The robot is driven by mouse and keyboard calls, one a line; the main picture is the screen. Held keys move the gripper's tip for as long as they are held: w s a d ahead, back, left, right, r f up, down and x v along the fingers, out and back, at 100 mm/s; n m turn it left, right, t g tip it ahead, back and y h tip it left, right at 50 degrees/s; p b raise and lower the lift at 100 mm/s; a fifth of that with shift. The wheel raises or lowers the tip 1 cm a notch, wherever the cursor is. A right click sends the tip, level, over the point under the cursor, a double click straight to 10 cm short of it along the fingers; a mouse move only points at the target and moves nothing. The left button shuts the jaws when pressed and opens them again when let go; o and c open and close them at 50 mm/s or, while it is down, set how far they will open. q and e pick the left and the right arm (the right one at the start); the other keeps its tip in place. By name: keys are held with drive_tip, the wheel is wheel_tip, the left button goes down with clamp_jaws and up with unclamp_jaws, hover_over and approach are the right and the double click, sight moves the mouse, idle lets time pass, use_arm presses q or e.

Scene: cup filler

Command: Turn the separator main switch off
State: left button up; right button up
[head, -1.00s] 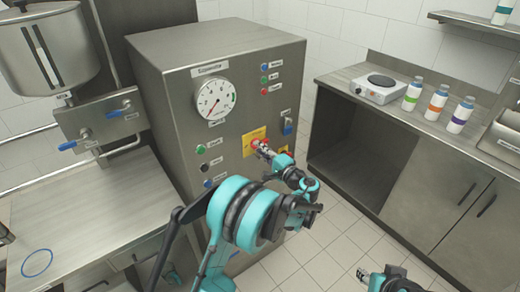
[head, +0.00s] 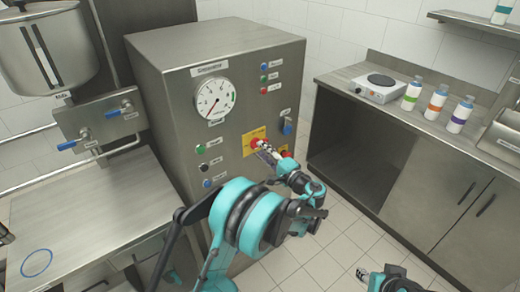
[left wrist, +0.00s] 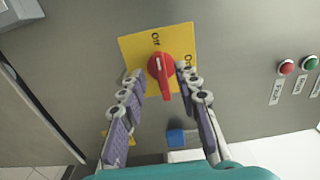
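The separator main switch is a red rotary knob (left wrist: 161,68) on a yellow plate (left wrist: 140,50) with Off and On labels. In the left wrist view its handle points down the picture, away from the Off label and not in line with the On label. My left gripper (left wrist: 160,76) is open, with one finger on each side of the knob and small gaps visible. In the head view the knob (head: 258,143) is partly hidden by my left gripper (head: 268,150). My right gripper (head: 364,276) is low at the bottom edge, its opening unclear.
The steel separator cabinet (head: 165,80) carries a dial gauge (head: 215,99), several coloured buttons and a blue switch (head: 288,127). A counter on the right holds a hot plate (head: 380,88) and several bottles. A steel worktable (head: 90,215) stands at left. Tiled floor is free in front.

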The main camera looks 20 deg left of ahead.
use_arm(q)
drive_tip(key=v, duration=0.9)
drive_tip(key=shift+s+d, duration=0.2)
drive_tip(key=s+a+r+n+g+h, duration=0.15)
drive_tip(key=s+a+g+h, duration=0.35)
drive_tip(key=s+a, duration=0.5)
drive_tip(key=s+d+f+n+h, duration=0.1)
drive_tip(key=s+n+h, duration=0.1)
drive_tip(key=s, duration=0.4)
drive_tip(key=s+d+f+n+h, duration=0.1)
drive_tip(key=s+n+h, duration=0.1)
drive_tip(key=s+h, duration=0.2)
drive_tip(key=s+d+f+n+t+h, duration=0.1)
drive_tip(key=s+f+n+h, duration=0.1)
drive_tip(key=s, duration=0.7)
drive_tip(key=shift+d+h, duration=0.3)
drive_tip(key=shift+h, duration=0.3)
